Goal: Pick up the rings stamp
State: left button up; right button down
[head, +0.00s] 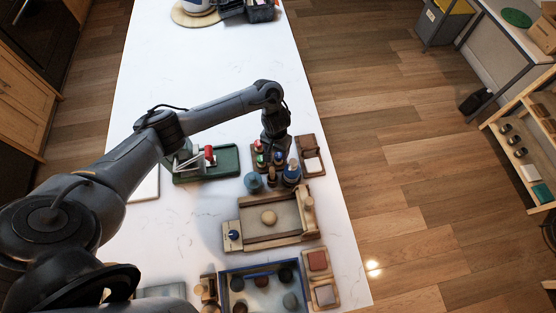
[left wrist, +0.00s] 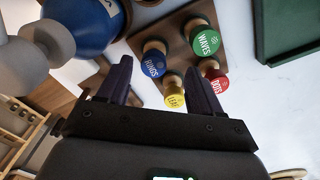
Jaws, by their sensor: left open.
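The rings stamp (left wrist: 153,63) has a blue round top lettered RINGS and stands in a wooden holder (left wrist: 168,33), seen in the left wrist view. A green WAVES stamp (left wrist: 204,40), a red DOTS stamp (left wrist: 216,80) and a yellow stamp (left wrist: 175,97) stand beside it. In the head view a blue top (head: 278,157) shows just below my left gripper (head: 274,145). My left gripper (left wrist: 157,68) is open and empty, pointing at the stamps, and the rings stamp appears between its fingers. I cannot tell whether the fingers are level with it. My right gripper is not in view.
A large blue bottle (left wrist: 90,22) is close by the holder in the left wrist view. In the head view a green tray (head: 222,172) lies to the left, and a wooden tray with a clay ball (head: 269,217) lies nearer.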

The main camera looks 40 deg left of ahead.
aim_at(278, 156)
pick_arm(q)
jog(key=f, duration=0.4)
jog(key=shift+w+d+f+b, duration=0.1)
jog(key=shift+d+b, duration=0.2)
jog(key=shift+d, duration=0.1)
jog(key=shift+f, duration=0.6)
jog(key=c, duration=1.1)
jog(key=shift+c, duration=0.2)
jog(key=shift+r, duration=0.15)
